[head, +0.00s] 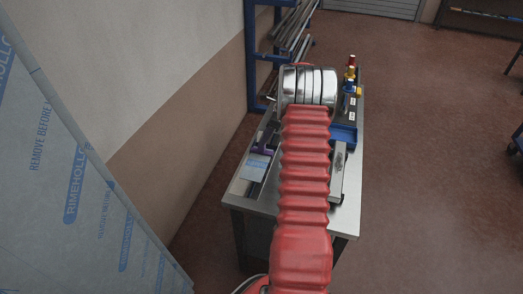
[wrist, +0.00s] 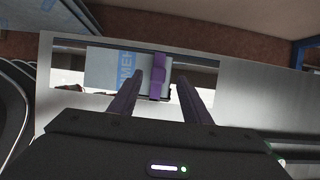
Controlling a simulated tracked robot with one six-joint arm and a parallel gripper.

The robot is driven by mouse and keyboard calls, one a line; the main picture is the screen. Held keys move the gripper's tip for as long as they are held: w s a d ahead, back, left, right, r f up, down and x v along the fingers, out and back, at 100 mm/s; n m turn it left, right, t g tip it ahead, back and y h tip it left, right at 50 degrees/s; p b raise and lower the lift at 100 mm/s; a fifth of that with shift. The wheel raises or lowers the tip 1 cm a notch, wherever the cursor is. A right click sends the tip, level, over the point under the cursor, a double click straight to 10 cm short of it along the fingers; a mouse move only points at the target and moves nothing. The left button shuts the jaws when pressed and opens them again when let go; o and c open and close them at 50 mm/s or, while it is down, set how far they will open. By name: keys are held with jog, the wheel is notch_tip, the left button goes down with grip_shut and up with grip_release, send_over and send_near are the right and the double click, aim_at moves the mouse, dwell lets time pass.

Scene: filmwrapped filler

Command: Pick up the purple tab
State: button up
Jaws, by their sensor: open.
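The grey metal workbench (head: 237,200) stands near the wall. A blue tray (head: 345,133) and coloured fittings (head: 350,75) are on its right side. A blue rack (head: 252,55) with metal bars stands behind. A film-wrapped panel (head: 75,170) fills the left foreground.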

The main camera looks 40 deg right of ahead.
aim_at(260, 150)
jog(key=shift+w+f, duration=0.1)
jog(key=shift+f, duration=0.15)
jog(key=shift+s+x, duration=0.15)
jog(key=shift+x, duration=1.1)
jog(key=shift+s+x, duration=0.1)
jog(key=shift+x, duration=1.15)
jog(key=shift+c, duration=0.5)
grip_shut()
